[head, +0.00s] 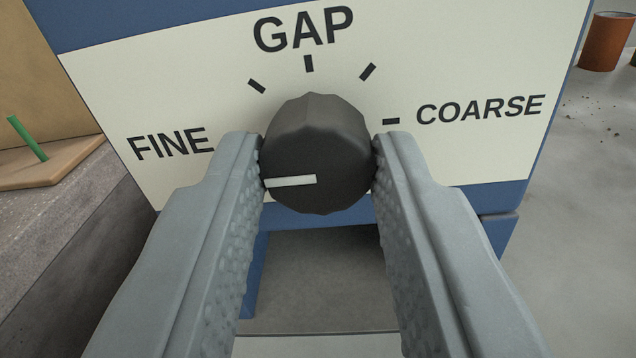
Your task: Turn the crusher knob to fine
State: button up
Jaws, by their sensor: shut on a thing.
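The crusher knob (320,135) is dark grey and faceted, with a white pointer line on its face. It sits on a cream panel (190,90) with a blue border, marked GAP above, FINE at left and COARSE at right. Short black ticks ring the knob. The pointer line runs nearly level toward the left, its outer end toward the FINE side and slightly below the word. My gripper (317,165) is shut on the knob, one finger at its left side and one at its right. The left finger hides the panel just beside the FINE word.
Below the panel is a blue-framed opening (315,275) with a grey floor. At left, a wooden board (60,173) with a green stick lies on a concrete ledge. At far right stand an orange-brown pot (606,42) and scattered dark crumbs on the bench.

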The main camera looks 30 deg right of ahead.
jog(key=shift+f, duration=0.15)
jog(key=o, duration=1)
jog(key=shift+a, duration=0.1)
jog(key=shift+c, duration=0.2)
jog(key=v, duration=1.7)
jog(key=shift+a, duration=0.15)
jog(key=shift+s, duration=0.15)
